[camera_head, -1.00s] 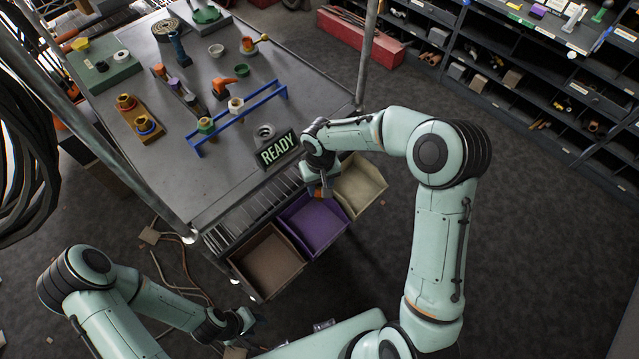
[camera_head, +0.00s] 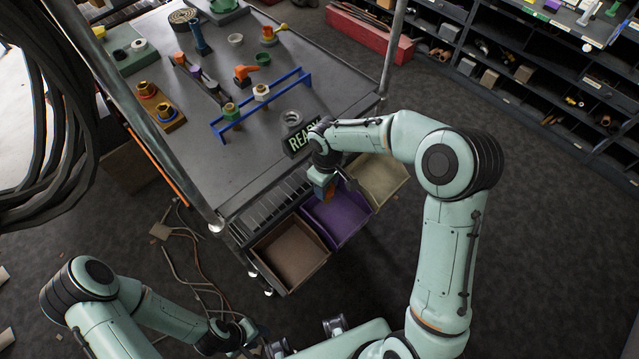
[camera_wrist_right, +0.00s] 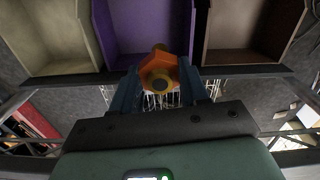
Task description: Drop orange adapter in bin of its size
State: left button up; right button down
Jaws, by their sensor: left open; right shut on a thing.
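My right gripper (camera_head: 325,192) is shut on the orange adapter, at the back edge of the purple bin. In the right wrist view the orange adapter (camera_wrist_right: 159,74), a hex piece with a yellowish end, sits between the blue fingers; in the head view only a little orange shows. Three bins hang at the cart's front: brown bin (camera_head: 291,254), purple bin (camera_head: 342,216) and beige bin (camera_head: 380,180). All look empty. In the wrist view, the purple bin (camera_wrist_right: 147,28) lies beyond the adapter. My left gripper (camera_head: 262,348) is open and empty at the bottom, away from the bins.
The cart top (camera_head: 240,155) holds several fittings, a blue rail (camera_head: 262,103) and a READY sign (camera_head: 303,140), close to my right wrist. A metal post (camera_head: 395,45) rises at the cart's corner. Shelves (camera_head: 520,60) stand at upper right. Open floor lies right of the bins.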

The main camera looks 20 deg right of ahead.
jog(key=shift+s+d+f+n+b, duration=0.2)
jog(key=shift+d+f+n+b, duration=0.35)
jog(key=shift+f+n+b, duration=1.75)
jog(key=shift+s+d+f+n+b, duration=0.15)
jog(key=shift+d+f+n+b, duration=0.4)
jog(key=shift+f+n+b, duration=1.75)
jog(key=shift+s+d+f+n+b, duration=0.2)
jog(key=shift+d+f+n+b, duration=0.65)
jog(key=shift+n+b, duration=2.55)
pick_arm(q)
notch_tip(320, 180, down, 16)
jog(key=a+t, duration=0.1)
jog(key=shift+w, duration=0.25)
pick_arm(e)
jog(key=shift+a+f, duration=0.3)
jog(key=shift+c, duration=2.4)
grip_release()
pick_arm(q)
jog(key=shift+s+r+p, duration=0.1)
jog(key=shift+p, duration=0.2)
pick_arm(e)
jog(key=shift+r, duration=0.1)
